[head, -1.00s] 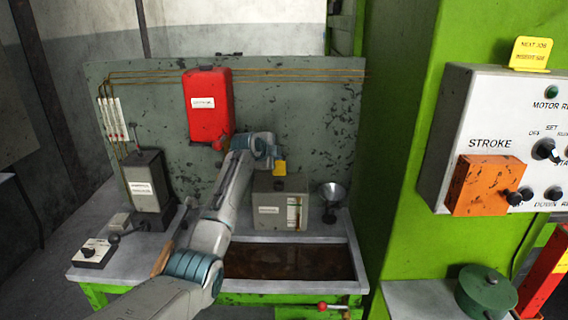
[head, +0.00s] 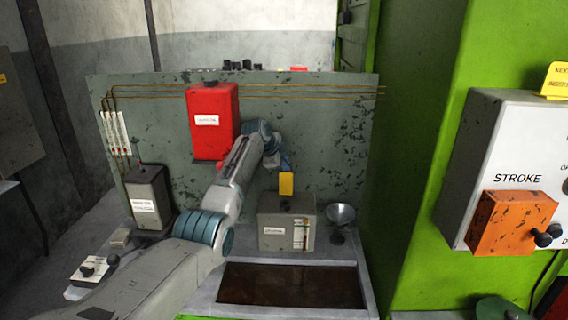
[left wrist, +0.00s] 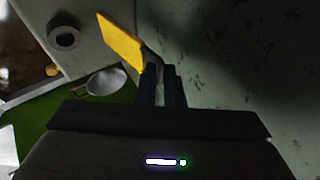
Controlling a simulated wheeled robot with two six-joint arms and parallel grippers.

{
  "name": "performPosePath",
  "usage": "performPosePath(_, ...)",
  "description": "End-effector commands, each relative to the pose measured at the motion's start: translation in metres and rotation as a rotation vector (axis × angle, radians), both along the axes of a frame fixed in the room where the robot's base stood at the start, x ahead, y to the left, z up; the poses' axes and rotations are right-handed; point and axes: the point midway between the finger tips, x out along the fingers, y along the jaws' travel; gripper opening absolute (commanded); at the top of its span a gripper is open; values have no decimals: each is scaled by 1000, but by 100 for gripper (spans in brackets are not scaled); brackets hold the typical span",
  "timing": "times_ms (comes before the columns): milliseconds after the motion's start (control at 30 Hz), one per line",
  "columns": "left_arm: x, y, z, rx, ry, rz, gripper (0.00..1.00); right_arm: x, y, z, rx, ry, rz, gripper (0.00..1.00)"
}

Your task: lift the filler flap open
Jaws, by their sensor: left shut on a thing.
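The yellow flap (head: 286,183) stands raised above the top of a grey box (head: 274,235) on the bench. In the left wrist view the yellow flap (left wrist: 120,42) is a tilted plate whose narrow end meets my fingertips. My left gripper (head: 284,167) is at the flap's upper edge, seen from behind and partly hidden by my arm. In the left wrist view the left gripper (left wrist: 160,80) is shut on the flap's end. A dark round ring (left wrist: 64,37) shows on the box top beside the flap. My right gripper is not in view.
A steel funnel (head: 341,213) stands right of the box. A red tank (head: 212,137) hangs on the back panel (head: 330,120), close behind my arm. A dark tray (head: 290,285) lies in front. A green press column (head: 420,170) stands at the right.

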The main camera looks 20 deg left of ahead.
Motion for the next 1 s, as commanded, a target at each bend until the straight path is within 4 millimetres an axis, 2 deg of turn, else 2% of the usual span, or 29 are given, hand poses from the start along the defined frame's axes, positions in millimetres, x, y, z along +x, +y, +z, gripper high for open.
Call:
performPosePath(300, 1, -1, 4, 1, -6, -1, 0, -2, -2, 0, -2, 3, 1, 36)
performPosePath(333, 1, -1, 4, 1, -6, -1, 13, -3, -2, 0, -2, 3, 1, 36)
performPosePath(400, 1, -1, 3, 1, -6, -1, 27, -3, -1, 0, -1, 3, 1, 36)
performPosePath(433, 1, -1, 3, 1, -5, -2, 29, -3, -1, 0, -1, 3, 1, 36)
performPosePath(767, 0, 0, 3, 0, -2, -1, 29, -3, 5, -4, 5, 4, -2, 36)
performPosePath(867, 1, -1, 11, 1, -6, 0, 29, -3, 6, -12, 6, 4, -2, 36)
performPosePath(1000, 1, -2, 34, 2, -10, -2, 29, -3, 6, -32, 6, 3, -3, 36)
